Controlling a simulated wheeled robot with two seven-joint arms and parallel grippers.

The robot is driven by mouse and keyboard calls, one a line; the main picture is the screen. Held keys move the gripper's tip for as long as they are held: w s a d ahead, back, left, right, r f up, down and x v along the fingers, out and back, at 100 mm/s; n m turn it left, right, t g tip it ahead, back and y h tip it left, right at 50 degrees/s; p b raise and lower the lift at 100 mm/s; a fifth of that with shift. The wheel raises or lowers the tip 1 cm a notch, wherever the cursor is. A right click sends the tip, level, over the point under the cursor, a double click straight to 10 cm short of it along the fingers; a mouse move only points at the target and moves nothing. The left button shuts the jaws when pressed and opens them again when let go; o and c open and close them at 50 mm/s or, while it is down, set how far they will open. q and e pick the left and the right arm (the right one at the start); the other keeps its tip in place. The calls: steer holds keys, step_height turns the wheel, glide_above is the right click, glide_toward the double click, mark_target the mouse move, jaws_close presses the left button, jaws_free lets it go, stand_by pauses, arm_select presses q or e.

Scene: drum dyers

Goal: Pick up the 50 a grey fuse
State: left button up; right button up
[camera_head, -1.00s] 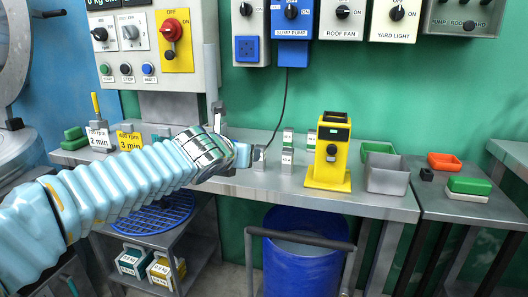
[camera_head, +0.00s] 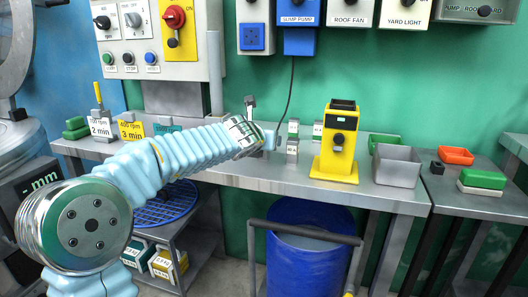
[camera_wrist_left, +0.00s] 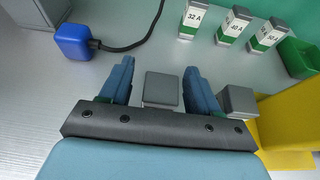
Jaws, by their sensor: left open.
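My left gripper (camera_wrist_left: 158,85) is open in the left wrist view, its two blue fingers pointing down to the bench. A grey block (camera_wrist_left: 160,89) stands between the fingers, apart from both; any label on it is hidden. A second grey block (camera_wrist_left: 239,101) stands just outside the right finger. Behind them are several grey-topped fuses with white labels and green bands: 32 A (camera_wrist_left: 191,20), 40 A (camera_wrist_left: 234,27) and one that appears to read 50 A (camera_wrist_left: 268,36). In the head view my left gripper (camera_head: 262,122) is at the bench, left of a small grey fuse (camera_head: 292,147).
A yellow device (camera_head: 338,143) stands right of the fuses and close to the gripper's right side. A blue plug (camera_wrist_left: 73,42) with a black cable lies left. A grey bin (camera_head: 397,167) and green tray (camera_head: 384,141) are farther right. A blue drum (camera_head: 305,245) stands below.

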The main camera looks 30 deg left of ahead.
arm_select(q)
steer(key=shift+w+a, duration=0.1)
steer(key=shift+w, duration=0.15)
steer(key=c, duration=1.1)
